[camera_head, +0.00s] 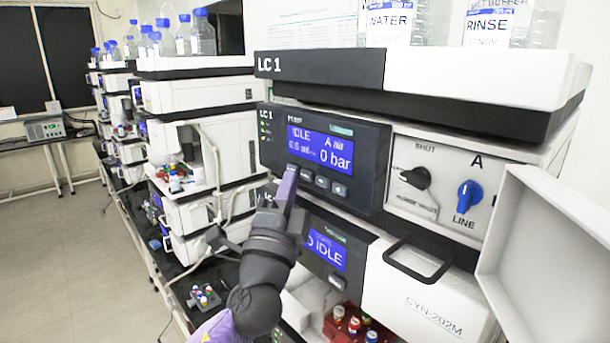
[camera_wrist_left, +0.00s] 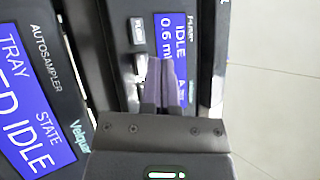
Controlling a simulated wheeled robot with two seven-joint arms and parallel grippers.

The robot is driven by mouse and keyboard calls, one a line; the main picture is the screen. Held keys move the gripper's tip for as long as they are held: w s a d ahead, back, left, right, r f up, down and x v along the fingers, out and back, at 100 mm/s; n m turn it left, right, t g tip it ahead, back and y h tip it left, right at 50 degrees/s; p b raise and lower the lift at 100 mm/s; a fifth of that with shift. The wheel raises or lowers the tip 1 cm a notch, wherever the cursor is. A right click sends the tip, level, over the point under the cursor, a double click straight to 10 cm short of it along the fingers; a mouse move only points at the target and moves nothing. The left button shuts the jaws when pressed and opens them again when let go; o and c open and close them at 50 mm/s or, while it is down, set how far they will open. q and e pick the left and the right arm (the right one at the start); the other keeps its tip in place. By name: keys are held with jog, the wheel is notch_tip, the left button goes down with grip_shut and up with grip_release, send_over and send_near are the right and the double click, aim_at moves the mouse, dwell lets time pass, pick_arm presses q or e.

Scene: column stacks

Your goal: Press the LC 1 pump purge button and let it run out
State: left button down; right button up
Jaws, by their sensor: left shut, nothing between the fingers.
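The LC 1 pump module (camera_head: 262,125) has a blue display (camera_head: 320,148) reading IDLE, A air, 0.6 ml and 0 bar; the display also shows sideways in the left wrist view (camera_wrist_left: 172,28). A row of small buttons (camera_head: 322,181) lies under it, and part of the row shows in the wrist view (camera_wrist_left: 137,30). The button labels are too small to read. My left gripper (camera_head: 289,172) is shut and empty, its tips at the left end of the row. The tips hide part of the panel there, and I cannot tell whether they touch a button.
Right of the display are a black knob (camera_head: 415,178) and a blue knob (camera_head: 468,196). A black handle (camera_head: 418,266) sticks out below, and an open white door (camera_head: 550,240) stands at the right. The autosampler display (camera_head: 326,249) is below the pump. Open floor (camera_head: 60,260) lies left.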

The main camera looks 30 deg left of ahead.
pick_arm(q)
jog(key=shift+w, duration=0.1)
jog(key=shift+w+d, duration=0.2)
jog(key=shift+w, duration=0.15)
jog(key=shift+w+d+b, duration=0.15)
jog(key=shift+w+b, duration=0.15)
jog(key=shift+w, duration=0.05)
dwell(0.5)
jog(key=shift+s, duration=0.1)
jog(key=shift+s+a, duration=0.3)
jog(key=shift+s, duration=0.4)
jog(key=s, duration=0.1)
jog(key=s+a, duration=0.1)
jog(key=s, duration=0.1)
jog(key=s+a, duration=0.1)
jog(key=shift+s+p, duration=0.3)
